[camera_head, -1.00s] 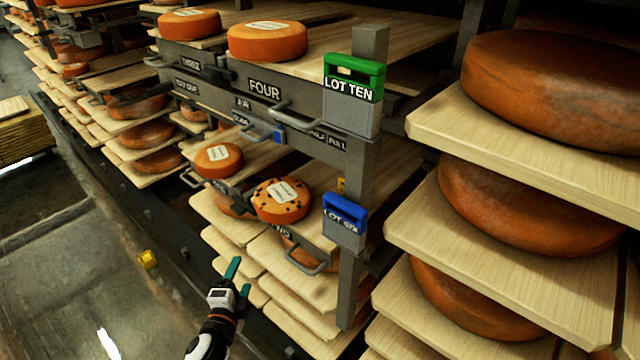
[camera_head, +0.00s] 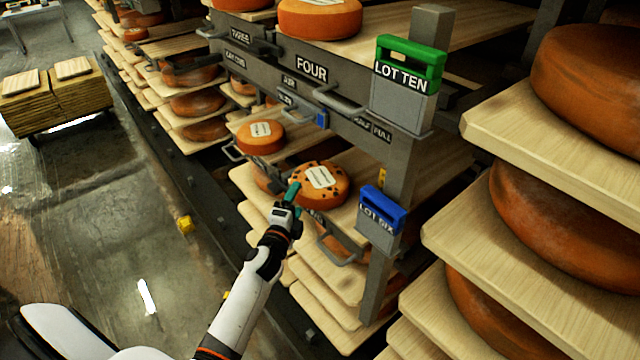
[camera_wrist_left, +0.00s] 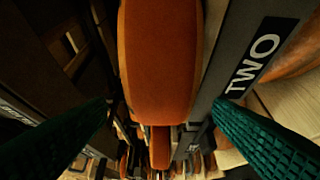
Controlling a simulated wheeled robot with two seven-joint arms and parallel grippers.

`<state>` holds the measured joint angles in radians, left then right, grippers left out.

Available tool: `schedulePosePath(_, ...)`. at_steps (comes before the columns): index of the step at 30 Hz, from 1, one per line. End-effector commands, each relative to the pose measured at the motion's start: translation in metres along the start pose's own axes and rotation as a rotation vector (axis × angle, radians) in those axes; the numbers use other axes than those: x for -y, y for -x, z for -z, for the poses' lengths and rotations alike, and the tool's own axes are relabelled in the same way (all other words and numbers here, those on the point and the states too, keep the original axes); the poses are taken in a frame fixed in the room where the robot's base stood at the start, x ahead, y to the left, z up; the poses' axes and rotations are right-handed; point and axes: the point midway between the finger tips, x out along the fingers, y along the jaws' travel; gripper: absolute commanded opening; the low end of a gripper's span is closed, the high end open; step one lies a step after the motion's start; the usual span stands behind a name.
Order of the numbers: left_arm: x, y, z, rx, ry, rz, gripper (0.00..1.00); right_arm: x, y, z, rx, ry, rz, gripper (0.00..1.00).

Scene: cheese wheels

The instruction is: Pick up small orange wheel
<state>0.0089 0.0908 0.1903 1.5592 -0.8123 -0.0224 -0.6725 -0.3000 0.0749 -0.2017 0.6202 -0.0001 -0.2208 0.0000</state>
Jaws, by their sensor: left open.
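A small plain orange wheel (camera_head: 260,137) with a white label sits on the middle shelf in the head view. To its right on that shelf is an orange wheel with dark spots (camera_head: 322,184) and a white label. My left gripper (camera_head: 291,193), with green fingers, is at the front left of the spotted wheel and hides a little of it. In the left wrist view my open left gripper (camera_wrist_left: 160,110) has an orange wheel side (camera_wrist_left: 160,60) ahead, between the lines of its fingers. A second orange wheel (camera_wrist_left: 160,148) shows lower down. Contact cannot be told. My right gripper is out of view.
A grey rail marked TWO (camera_wrist_left: 255,55) runs close by the right finger in the wrist view. A handle (camera_head: 338,250), a blue tag holder (camera_head: 381,207) and a post stand right of my gripper. Large wheels on boards (camera_head: 570,230) fill the right. Floor is open at left.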

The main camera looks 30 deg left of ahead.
Motion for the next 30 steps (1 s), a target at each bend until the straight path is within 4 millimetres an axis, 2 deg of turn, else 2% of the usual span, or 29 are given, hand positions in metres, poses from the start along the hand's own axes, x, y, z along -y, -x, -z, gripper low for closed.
schedulePosePath(3,-0.001,-0.019,-0.001,0.000,0.002,-0.001,0.75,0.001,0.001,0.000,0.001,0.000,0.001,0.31)
schedulePosePath(6,0.000,-0.027,-0.001,-0.001,0.002,0.000,0.75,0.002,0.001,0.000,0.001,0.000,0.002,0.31)
schedulePosePath(14,0.000,-0.028,-0.001,0.000,0.001,0.001,0.75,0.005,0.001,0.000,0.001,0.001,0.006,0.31)
schedulePosePath(27,0.000,-0.028,-0.001,0.000,0.001,0.001,0.03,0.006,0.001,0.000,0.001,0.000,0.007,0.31)
schedulePosePath(28,0.000,-0.028,-0.001,0.000,0.001,0.001,0.00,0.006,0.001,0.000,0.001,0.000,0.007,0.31)
schedulePosePath(30,-0.005,-0.029,-0.001,0.002,0.004,-0.010,0.00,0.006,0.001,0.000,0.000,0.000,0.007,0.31)
